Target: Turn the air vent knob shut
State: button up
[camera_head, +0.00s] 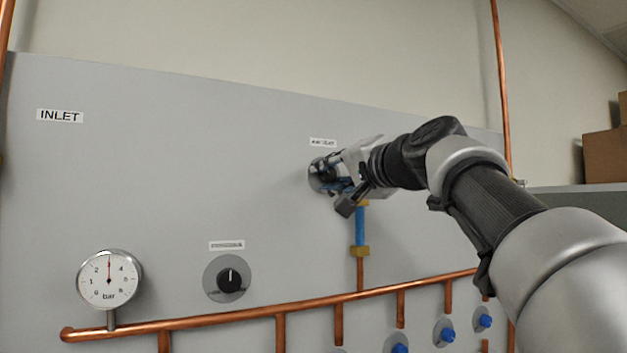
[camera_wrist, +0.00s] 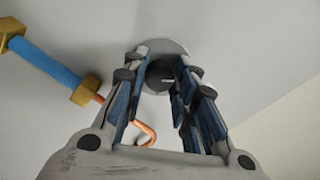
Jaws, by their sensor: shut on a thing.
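The air vent knob (camera_wrist: 159,78) is dark with a white mark and sits on a round grey plate (camera_wrist: 166,47) on the panel. In the head view the plate (camera_head: 314,177) lies under a small label (camera_head: 323,142) that seems to read "AIR VENT". My gripper (camera_head: 330,178) is at this plate and covers most of the knob there. In the wrist view my gripper (camera_wrist: 160,72) has its blue-padded fingers on both sides of the knob, shut on it. The fingers partly hide the knob, and its exact turn is hard to read.
A second black knob (camera_head: 229,280) and a round pressure gauge (camera_head: 109,279) are lower left on the grey panel (camera_head: 170,170). A blue pipe section (camera_head: 360,228) with brass fittings stands just below my gripper. A copper pipe (camera_head: 250,314) with blue-knobbed valves (camera_head: 447,334) runs along the bottom.

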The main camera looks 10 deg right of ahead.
jog(key=shift+n, duration=0.5)
jog(key=o, duration=1.1)
jog(key=shift+c, duration=0.2)
jog(key=v, duration=1.2)
